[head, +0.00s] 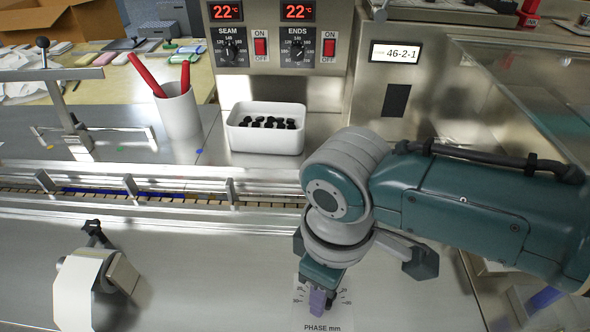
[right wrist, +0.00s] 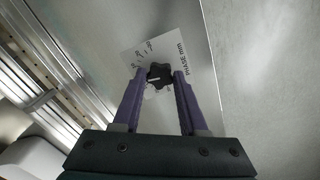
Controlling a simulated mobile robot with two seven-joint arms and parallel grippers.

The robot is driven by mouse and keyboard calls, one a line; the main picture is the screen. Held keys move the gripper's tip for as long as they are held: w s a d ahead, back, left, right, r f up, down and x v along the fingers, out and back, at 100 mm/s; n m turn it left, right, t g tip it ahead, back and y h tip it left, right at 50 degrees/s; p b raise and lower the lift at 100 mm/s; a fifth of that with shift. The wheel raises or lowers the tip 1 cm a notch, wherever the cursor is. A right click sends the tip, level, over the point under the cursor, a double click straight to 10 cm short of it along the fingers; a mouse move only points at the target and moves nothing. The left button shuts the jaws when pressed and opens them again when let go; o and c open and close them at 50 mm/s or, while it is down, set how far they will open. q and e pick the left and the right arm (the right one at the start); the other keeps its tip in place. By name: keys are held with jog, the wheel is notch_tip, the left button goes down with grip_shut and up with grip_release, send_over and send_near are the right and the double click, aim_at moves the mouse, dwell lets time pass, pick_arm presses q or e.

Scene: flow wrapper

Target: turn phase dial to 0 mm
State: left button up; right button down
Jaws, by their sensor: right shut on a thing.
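The phase dial (right wrist: 159,75) is a small black lobed knob with a pale pointer mark, set on a white scale card (right wrist: 139,54) marked "PHASE mm". The pointer lies toward the left of the wrist picture; the number it meets is too small to read. My right gripper (right wrist: 160,76) has its purple fingers on either side of the knob, shut on it. In the head view my right gripper (head: 317,302) points down over the card (head: 322,320) at the bottom, and its fingers hide the knob. My left gripper is in neither view.
A feed channel (head: 140,197) crosses behind the metal deck. A white block-like fitting (head: 78,290) stands at the lower left. The deck between it and the dial is clear.

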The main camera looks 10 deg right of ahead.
jog(key=shift+n, duration=0.9)
jog(key=shift+c, duration=2.2)
grip_release()
jog(key=shift+r, duration=0.1)
notch_tip(320, 180, up, 10)
jog(key=p, duration=0.3)
